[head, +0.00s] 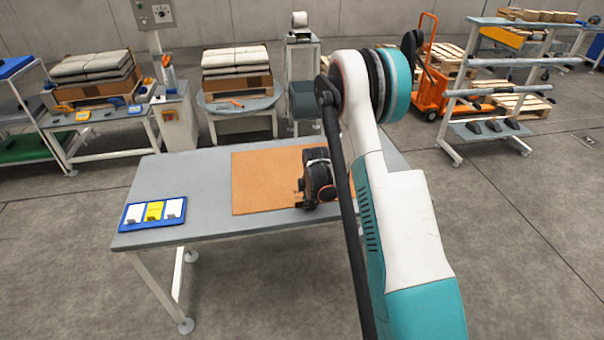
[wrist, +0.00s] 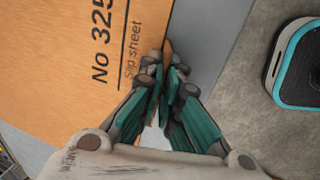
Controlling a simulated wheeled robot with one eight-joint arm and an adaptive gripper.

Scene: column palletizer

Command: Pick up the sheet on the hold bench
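The sheet is a flat orange-brown slip sheet (head: 262,182) lying on the grey bench (head: 178,178) in the head view. In the wrist view the slip sheet (wrist: 70,60) fills the upper left and shows the print "No 325" and "slip sheet". My gripper (head: 304,199) is at the sheet's front edge, pointing down to it. In the wrist view my gripper (wrist: 167,70) has its fingers drawn together at this edge, with a thin brown strip between the tips. The sheet looks flat on the bench. My arm hides its right part in the head view.
A blue holder (head: 153,214) with white and yellow cards lies at the bench's front left corner. Behind stand stacks of grey sacks (head: 235,57), an orange pallet truck (head: 430,85) and a rack (head: 500,80) at the right. The floor around the bench is clear.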

